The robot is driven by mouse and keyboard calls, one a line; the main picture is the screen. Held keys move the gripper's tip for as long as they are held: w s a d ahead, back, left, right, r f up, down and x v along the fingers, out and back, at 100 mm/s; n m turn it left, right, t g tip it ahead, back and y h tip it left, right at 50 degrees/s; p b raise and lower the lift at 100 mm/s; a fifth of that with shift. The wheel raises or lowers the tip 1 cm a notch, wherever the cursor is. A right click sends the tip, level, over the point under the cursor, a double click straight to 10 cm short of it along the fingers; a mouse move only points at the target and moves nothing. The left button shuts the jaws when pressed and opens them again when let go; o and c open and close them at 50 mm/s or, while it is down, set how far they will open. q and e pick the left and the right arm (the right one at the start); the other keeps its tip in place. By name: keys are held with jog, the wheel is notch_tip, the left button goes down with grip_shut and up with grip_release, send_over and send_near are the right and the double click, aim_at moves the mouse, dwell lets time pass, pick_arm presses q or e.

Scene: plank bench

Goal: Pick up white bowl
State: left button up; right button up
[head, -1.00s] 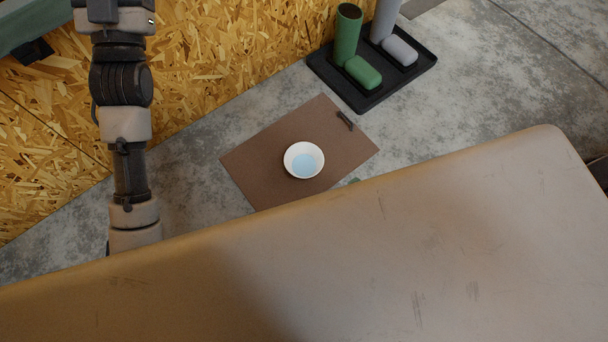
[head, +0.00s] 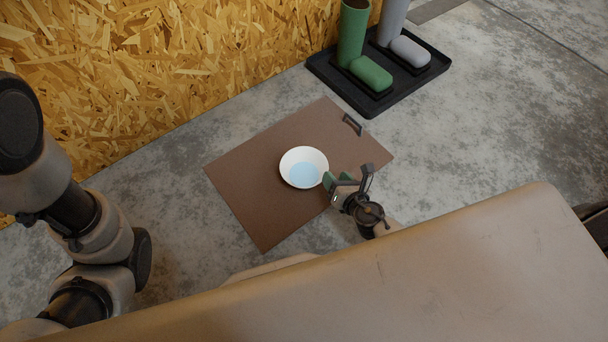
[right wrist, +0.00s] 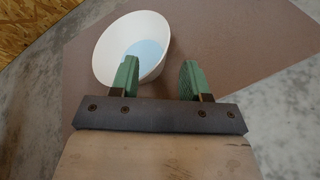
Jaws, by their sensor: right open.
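The white bowl (head: 304,167), with a pale blue inside bottom, sits upright on a brown mat (head: 250,195) on the floor. It also shows in the right wrist view (right wrist: 107,52), up and to the left of centre. My right gripper (head: 337,182) is open, its green fingertips close to the bowl's right side. In the right wrist view my right gripper (right wrist: 160,80) has its left finger overlapping the bowl's near rim and its right finger over bare mat. I cannot tell whether a finger touches the bowl. My left gripper is out of view; only my left arm shows.
A small dark handle-like piece (head: 352,125) lies at the mat's far corner. A chipboard wall (head: 200,60) closes off the upper left. Concrete floor is clear to the right.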

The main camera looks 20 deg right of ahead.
aim_at(318, 157)
jog(key=shift+x, duration=0.95)
jog(key=b+x, duration=0.1)
jog(key=x, duration=0.1)
jog(key=b+x, duration=0.1)
jog(key=x, duration=0.1)
jog(key=shift+d+f, duration=0.1)
jog(key=shift+f, duration=0.25)
jog(key=shift+w+f, duration=0.1)
jog(key=shift+w, duration=0.4)
grip_shut()
